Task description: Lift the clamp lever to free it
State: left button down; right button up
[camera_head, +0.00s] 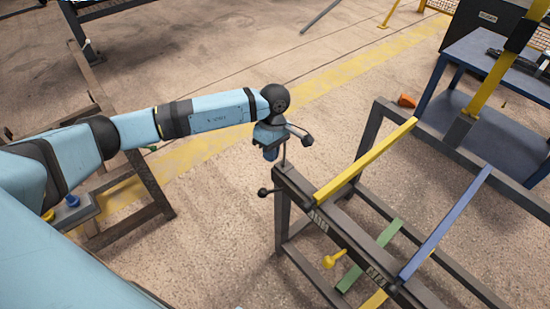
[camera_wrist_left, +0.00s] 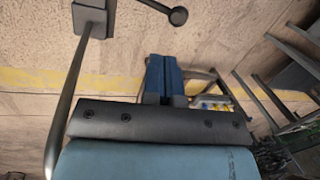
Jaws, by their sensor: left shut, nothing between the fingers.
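My left gripper (camera_head: 271,153) points down near the left corner of a dark rack frame (camera_head: 300,190), with its blue fingers shut and empty. The fingers also show closed in the left wrist view (camera_wrist_left: 164,78). A dark ball-ended lever (camera_head: 306,138) is just right of the gripper, close to a thin upright rod at the rack corner. A second dark ball knob (camera_head: 264,192) sticks out left of the rack, below the gripper. In the left wrist view a ball-ended lever (camera_wrist_left: 178,16) shows at the top; I cannot tell which of these is the clamp lever, or whether anything touches it.
The rack carries a yellow bar (camera_head: 366,160), a blue bar (camera_head: 445,222) and a green bar (camera_head: 370,255). A blue table (camera_head: 500,75) stands at the back right. Brown frames stand at the left; floor between is clear.

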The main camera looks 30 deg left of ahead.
aim_at(270, 192)
pick_arm(q)
jog(key=x, duration=0.9)
jog(key=shift+s+f+p, duration=0.25)
jog(key=shift+s+p, duration=0.1)
jog(key=shift+s, duration=0.05)
pick_arm(e)
jog(key=shift+s+r, duration=0.35)
jog(key=shift+r, duration=0.05)
pick_arm(q)
jog(key=shift+s+a+f+b, duration=0.2)
jog(key=shift+s+f+b, duration=0.25)
jog(key=shift+s, duration=0.2)
pick_arm(e)
jog(key=shift+f, duration=0.45)
pick_arm(q)
jog(key=shift+r, duration=0.15)
pick_arm(e)
jog(key=shift+r, duration=0.1)
